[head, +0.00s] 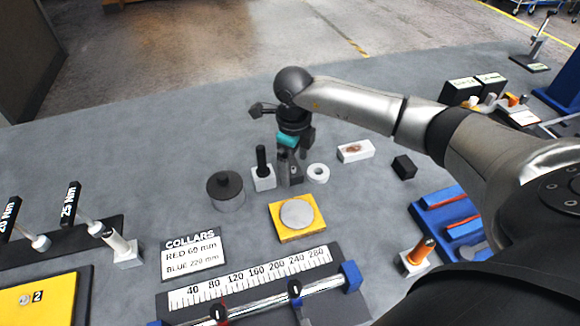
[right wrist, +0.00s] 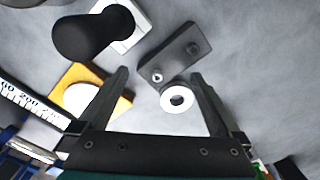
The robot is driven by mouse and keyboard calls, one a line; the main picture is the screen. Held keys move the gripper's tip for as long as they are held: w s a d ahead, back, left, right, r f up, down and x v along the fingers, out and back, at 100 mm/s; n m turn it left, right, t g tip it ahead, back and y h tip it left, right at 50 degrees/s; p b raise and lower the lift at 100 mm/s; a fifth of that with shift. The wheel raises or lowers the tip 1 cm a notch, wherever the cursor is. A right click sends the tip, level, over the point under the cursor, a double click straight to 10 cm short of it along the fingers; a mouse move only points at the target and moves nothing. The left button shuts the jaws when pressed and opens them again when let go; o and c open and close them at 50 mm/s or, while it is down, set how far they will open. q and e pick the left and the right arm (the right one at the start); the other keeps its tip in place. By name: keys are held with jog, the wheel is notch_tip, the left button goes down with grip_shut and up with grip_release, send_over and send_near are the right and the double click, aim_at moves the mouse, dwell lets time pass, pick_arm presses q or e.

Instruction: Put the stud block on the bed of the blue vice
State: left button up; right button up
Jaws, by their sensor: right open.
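The stud block, a dark grey oblong block with two small round studs (right wrist: 176,54), lies on the grey bench between my right gripper's fingers and beyond their tips in the right wrist view. In the head view it (head: 295,172) is partly hidden under the gripper. My right gripper (head: 293,154) points down above it, open and empty; its spread fingers also show in the right wrist view (right wrist: 160,76). The blue vice (head: 432,218) stands at the right of the head view, with red-topped parts, partly covered by my right arm. My left gripper is out of view.
Close around the block are a white ring (head: 318,173), a white block with a black post (head: 263,182) and a yellow plate with a grey disc (head: 278,222).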

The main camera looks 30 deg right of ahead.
grip_shut()
dwell(0.8)
jog(key=shift+w+r, duration=0.1)
jog(key=shift+r, duration=0.05)
